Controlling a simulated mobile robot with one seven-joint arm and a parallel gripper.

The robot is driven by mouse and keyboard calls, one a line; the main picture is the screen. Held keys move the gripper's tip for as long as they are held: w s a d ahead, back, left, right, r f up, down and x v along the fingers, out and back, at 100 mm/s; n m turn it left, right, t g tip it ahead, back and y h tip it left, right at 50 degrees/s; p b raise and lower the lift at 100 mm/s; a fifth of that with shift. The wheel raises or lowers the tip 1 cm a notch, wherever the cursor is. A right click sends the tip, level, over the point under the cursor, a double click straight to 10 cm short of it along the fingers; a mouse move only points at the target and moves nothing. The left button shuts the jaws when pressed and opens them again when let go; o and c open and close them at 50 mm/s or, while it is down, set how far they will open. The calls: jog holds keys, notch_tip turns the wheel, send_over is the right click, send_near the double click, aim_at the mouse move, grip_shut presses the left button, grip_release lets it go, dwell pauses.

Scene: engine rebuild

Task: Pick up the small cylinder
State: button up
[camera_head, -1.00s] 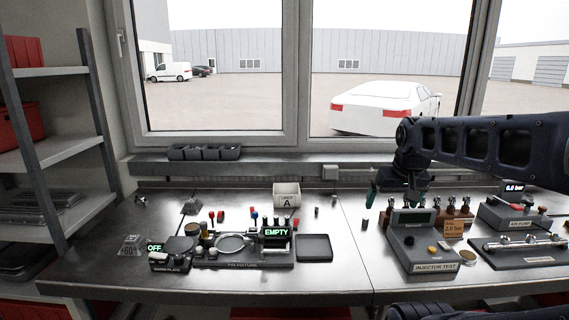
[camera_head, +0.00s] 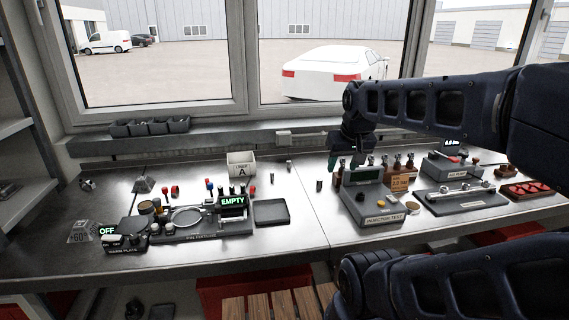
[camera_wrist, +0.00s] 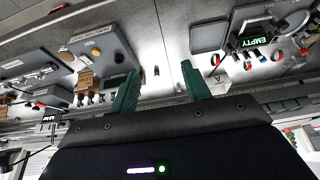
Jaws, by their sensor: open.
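A small dark upright cylinder (camera_head: 319,185) stands on the metal bench, left of the injector test box. A small cylinder (camera_wrist: 157,71) also shows in the wrist view, in the gap between my fingertips but beyond them. A second small cylinder (camera_head: 289,166) stands farther back, right of the white liner box. My gripper (camera_wrist: 160,72) is open and empty, with two green fingers. In the head view its green fingertip (camera_head: 333,164) shows above and slightly right of the nearer cylinder, and the arm hides part of the gripper.
The injector test box (camera_head: 370,200) and a row of injectors (camera_head: 398,163) stand just right of the nearer cylinder. A dark tray (camera_head: 271,212) and the pin fixture (camera_head: 200,235) lie to the left. The bench in front of the cylinder is clear.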

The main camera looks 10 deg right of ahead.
jog(key=w+r+n+g, duration=0.1)
jog(key=w+r+n, duration=0.3)
jog(key=w, duration=1)
jog(key=n+g, duration=0.4)
jog(key=n, duration=0.4)
send_over(289, 162)
notch_tip(289, 162, down, 22)
jog(key=shift+w+a+f, duration=0.3)
jog(key=shift+w+f, duration=0.05)
jog(key=shift+w, duration=0.2)
notch_tip(289, 162, down, 5)
jog(key=shift+f, duration=0.15)
jog(key=shift+s+d+f, duration=0.1)
jog(key=shift+d+f, duration=0.1)
jog(key=shift+f, duration=1.1)
jog(key=shift+d+f, duration=0.15)
jog(key=shift+f, duration=1.1)
grip_shut()
jog(key=shift+r, duration=0.15)
